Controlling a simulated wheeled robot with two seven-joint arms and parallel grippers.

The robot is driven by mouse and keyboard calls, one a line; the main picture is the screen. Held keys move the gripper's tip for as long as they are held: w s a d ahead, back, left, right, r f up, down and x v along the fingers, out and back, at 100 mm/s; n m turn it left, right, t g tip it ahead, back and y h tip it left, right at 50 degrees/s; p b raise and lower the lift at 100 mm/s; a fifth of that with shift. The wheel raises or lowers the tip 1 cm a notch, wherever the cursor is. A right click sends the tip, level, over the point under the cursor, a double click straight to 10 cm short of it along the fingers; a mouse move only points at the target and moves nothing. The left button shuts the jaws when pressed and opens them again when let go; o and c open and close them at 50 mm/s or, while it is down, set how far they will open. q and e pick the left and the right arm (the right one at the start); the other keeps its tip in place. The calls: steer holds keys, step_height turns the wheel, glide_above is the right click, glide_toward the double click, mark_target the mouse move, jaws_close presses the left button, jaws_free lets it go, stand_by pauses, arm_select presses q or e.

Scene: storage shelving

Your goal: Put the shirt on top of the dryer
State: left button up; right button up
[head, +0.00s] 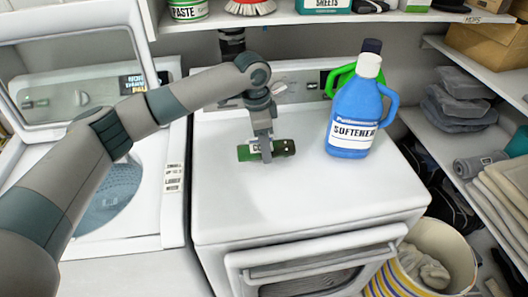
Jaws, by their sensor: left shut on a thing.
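The white dryer (225,213) stands in the middle of the head view, with a broad flat top and its front door below. My left gripper (266,152) reaches over the dryer top from the left and points down. It is shut on a small dark green item (284,147) with a white label that reads "CO". The item lies at or just above the dryer top; I cannot tell if it touches. It may be the shirt, but I cannot tell for sure, and the gripper hides its middle. My right gripper is not in view.
A blue softener bottle (351,116) stands right of the green item, with a green container (340,78) behind it. An open white washer (145,218) is at left. Shelves with folded cloths (462,107) and a striped basket (450,248) are at right. The front dryer top is clear.

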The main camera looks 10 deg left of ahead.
arm_select(q)
steer(key=shift+w+a+f, duration=0.1)
steer(key=shift+w, duration=0.05)
steer(key=shift+f, duration=0.25)
step_height(320, 180, down, 3)
steer(key=shift+r+p, duration=0.1)
steer(key=shift+p, duration=0.85)
steer(key=shift+f, duration=0.35)
steer(key=o, duration=1.2)
steer(key=shift+f, duration=0.15)
steer(key=shift+c, duration=0.2)
